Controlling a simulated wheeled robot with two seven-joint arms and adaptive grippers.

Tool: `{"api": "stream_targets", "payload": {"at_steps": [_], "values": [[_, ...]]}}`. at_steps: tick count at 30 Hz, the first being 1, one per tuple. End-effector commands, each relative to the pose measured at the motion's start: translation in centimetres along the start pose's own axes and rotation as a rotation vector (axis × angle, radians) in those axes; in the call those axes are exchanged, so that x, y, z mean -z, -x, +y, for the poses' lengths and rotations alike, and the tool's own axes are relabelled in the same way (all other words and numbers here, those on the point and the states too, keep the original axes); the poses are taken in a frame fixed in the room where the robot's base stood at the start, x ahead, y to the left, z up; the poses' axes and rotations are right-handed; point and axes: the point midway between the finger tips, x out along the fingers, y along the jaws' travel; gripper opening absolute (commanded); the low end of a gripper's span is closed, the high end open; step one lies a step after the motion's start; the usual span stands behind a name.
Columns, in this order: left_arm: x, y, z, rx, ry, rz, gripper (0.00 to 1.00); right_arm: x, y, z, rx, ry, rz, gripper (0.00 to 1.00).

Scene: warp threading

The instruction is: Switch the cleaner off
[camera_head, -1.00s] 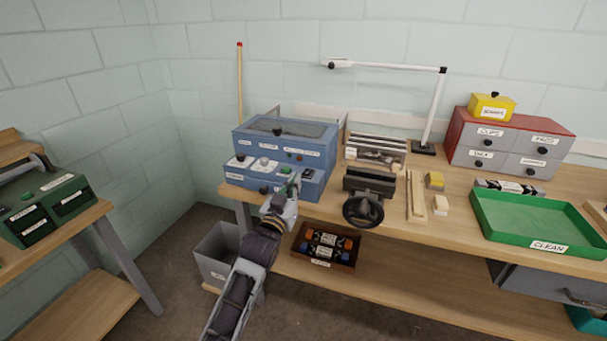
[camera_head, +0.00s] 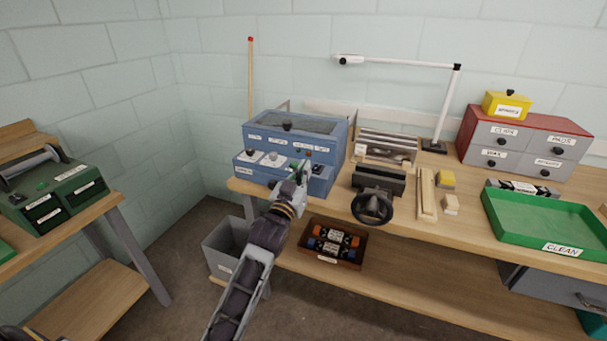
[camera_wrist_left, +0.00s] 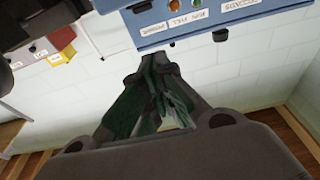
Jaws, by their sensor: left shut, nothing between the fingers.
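The cleaner (camera_head: 338,150) is a blue box with a glazed lid at the back left of the bench. Its sloped front panel (camera_head: 262,165) carries small knobs on white plates (camera_head: 273,157) and labels too small to read. My left gripper (camera_head: 304,168) is shut and empty at the right part of this panel, hiding some of its controls; contact cannot be told. In the left wrist view, the shut fingers (camera_wrist_left: 157,60) point at the blue panel (camera_wrist_left: 245,20), where a green light (camera_wrist_left: 197,4), an orange light (camera_wrist_left: 174,5) and labels show.
A vise-like block with a handwheel (camera_head: 372,207) stands just right of the cleaner. A slotted rack (camera_head: 385,146), a lamp (camera_head: 440,110) and a green tray (camera_head: 545,222) are farther right. A grey bin (camera_head: 225,245) and a bobbin box (camera_head: 332,243) are below.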

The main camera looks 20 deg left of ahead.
Motion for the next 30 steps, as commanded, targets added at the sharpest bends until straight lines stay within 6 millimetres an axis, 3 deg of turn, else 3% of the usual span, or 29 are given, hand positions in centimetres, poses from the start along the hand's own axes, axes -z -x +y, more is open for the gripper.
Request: {"api": "stream_targets", "payload": {"at_steps": [30], "values": [[0.1, -7.6, 0.0, 0.000, 0.000, 0.001, 0.00, 0.2, 0.2, -0.2, 0.003, 0.000, -0.004, 0.00]]}}
